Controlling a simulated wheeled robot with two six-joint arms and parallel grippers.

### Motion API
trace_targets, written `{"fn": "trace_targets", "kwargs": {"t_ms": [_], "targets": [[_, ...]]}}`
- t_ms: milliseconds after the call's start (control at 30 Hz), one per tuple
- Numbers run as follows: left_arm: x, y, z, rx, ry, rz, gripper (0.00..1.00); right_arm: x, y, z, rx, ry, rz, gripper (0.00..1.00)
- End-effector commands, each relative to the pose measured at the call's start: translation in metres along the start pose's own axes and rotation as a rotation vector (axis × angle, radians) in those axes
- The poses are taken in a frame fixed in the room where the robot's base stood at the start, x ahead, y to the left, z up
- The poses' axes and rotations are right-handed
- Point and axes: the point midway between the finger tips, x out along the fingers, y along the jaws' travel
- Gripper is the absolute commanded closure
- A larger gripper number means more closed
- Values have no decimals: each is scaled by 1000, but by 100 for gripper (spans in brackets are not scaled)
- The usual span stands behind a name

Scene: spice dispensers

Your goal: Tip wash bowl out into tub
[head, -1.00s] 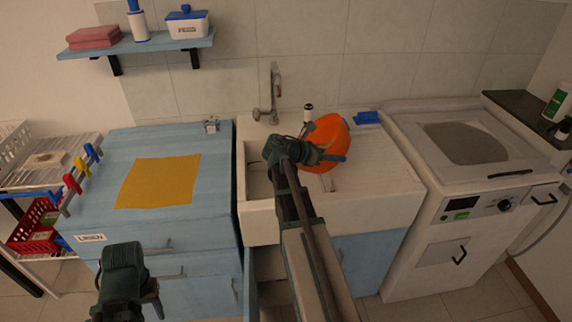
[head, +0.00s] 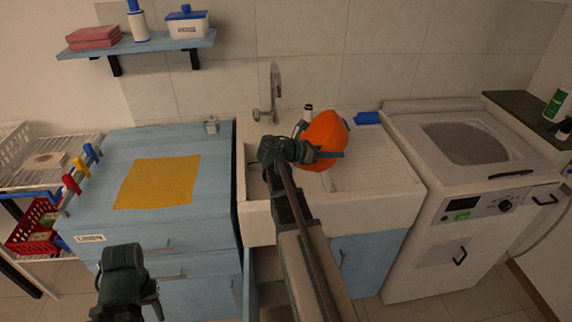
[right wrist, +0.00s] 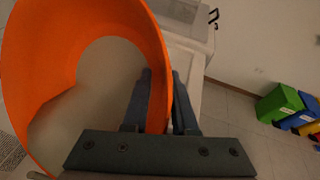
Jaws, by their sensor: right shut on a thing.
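The orange wash bowl (head: 323,138) is tilted over the white sink, near the border between its basin (head: 257,183) and its ribbed drainboard. My right gripper (head: 326,155) is shut on the bowl's rim; in the right wrist view the fingers (right wrist: 163,100) sit on either side of the bowl wall (right wrist: 148,38). A dull greyish area shows inside the bowl there; I cannot tell whether it is water. My forearm hides part of the basin. My left gripper (head: 127,300) hangs low in front of the blue cabinet, and its jaw opening is unclear.
A tap (head: 274,95) stands behind the basin. A blue object (head: 367,118) lies at the drainboard's back edge. A yellow cloth (head: 158,182) lies on the blue counter at left. A white washing machine (head: 455,190) stands right of the sink. Coloured bins (right wrist: 285,108) show at right in the wrist view.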

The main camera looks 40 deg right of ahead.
Motion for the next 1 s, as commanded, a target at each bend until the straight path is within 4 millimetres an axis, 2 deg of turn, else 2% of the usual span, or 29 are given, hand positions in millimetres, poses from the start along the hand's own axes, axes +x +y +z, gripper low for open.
{"fn": "trace_targets", "kwargs": {"t_ms": [1000], "targets": [[6,1,0,0,0,0,55,-12,4,9,-38,-84,-21,100]]}}
